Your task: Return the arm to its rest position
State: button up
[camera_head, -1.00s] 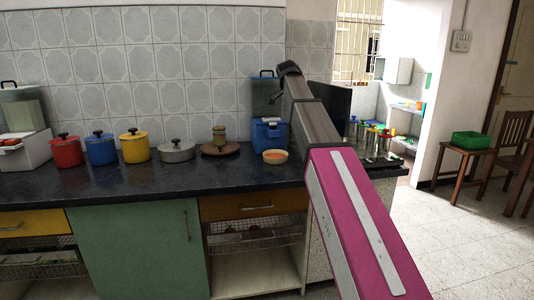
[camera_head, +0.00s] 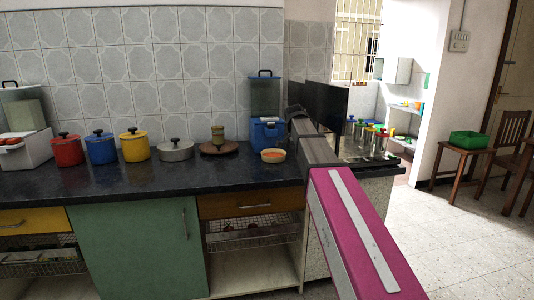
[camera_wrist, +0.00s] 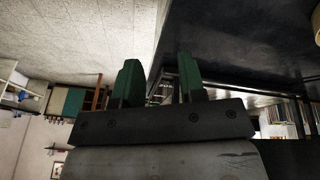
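My arm reaches forward over the right part of the counter in the head view, its dark far link low and close to the counter edge. My gripper is hidden behind that link there. In the wrist view, my gripper (camera_wrist: 159,88) shows two green fingers standing apart, with nothing held between them. The dark counter (camera_wrist: 240,50) is beside the fingers at the upper right of the wrist view.
The dark counter (camera_head: 130,186) holds a red pot (camera_head: 68,151), a yellow pot (camera_head: 134,147), a blue box (camera_head: 268,133) and an orange bowl (camera_head: 274,156). Steel tumblers (camera_head: 377,144) stand at its right end. The tiled floor (camera_head: 455,235) at right is open.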

jog(key=s+d+f+n+y, duration=0.1)
jog(key=s+f+n, duration=0.2)
jog(key=s+f, duration=0.5)
jog(key=s+d+f+n+y, duration=0.1)
jog(key=s+f+n, duration=0.3)
jog(key=s+f, duration=0.5)
jog(key=s+d+f+n+y, duration=0.1)
jog(key=s+f+n, duration=0.3)
jog(key=s+f, duration=0.5)
notch_tip(320, 180, down, 10)
jog(key=shift+r+g+y, duration=0.2)
jog(key=shift+g+y, duration=0.1)
jog(key=shift+g, duration=0.1)
